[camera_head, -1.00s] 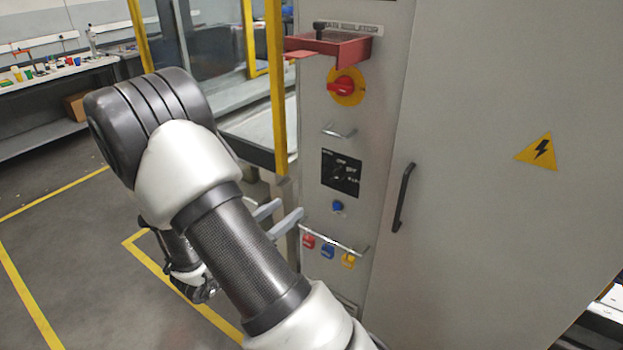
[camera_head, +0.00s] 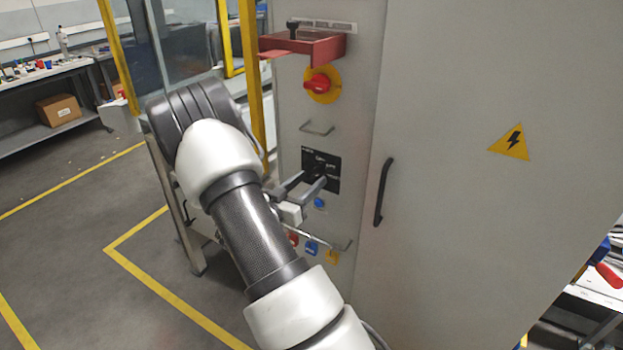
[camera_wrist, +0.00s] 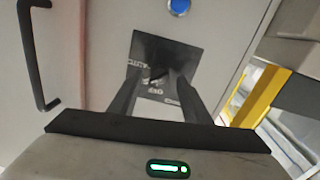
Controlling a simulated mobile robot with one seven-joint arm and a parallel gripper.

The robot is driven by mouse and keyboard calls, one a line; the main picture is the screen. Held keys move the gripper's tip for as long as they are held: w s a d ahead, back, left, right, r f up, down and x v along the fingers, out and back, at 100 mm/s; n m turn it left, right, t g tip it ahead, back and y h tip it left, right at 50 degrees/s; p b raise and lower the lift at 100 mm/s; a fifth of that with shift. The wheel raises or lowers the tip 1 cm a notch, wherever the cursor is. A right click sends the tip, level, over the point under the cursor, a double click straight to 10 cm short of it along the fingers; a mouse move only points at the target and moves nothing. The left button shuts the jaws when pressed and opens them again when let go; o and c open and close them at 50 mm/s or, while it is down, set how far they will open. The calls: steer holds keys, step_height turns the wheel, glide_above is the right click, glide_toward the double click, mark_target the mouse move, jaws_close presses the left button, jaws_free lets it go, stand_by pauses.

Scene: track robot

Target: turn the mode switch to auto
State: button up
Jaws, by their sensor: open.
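The mode switch sits on a black square plate (camera_head: 333,172) on the grey cabinet's narrow face.
A blue button (camera_head: 319,203) is just below the plate. Above are a wire handle (camera_head: 318,129), a red rotary switch (camera_head: 318,83) on yellow and a red shelf (camera_head: 318,48). Below hang red, blue and yellow tags (camera_head: 312,248) on a rail. A black door handle (camera_head: 383,192) is to the right.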

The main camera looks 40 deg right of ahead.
steer(key=shift+x, duration=0.95)
steer(key=shift+c, duration=0.4)
steer(key=c, duration=0.9)
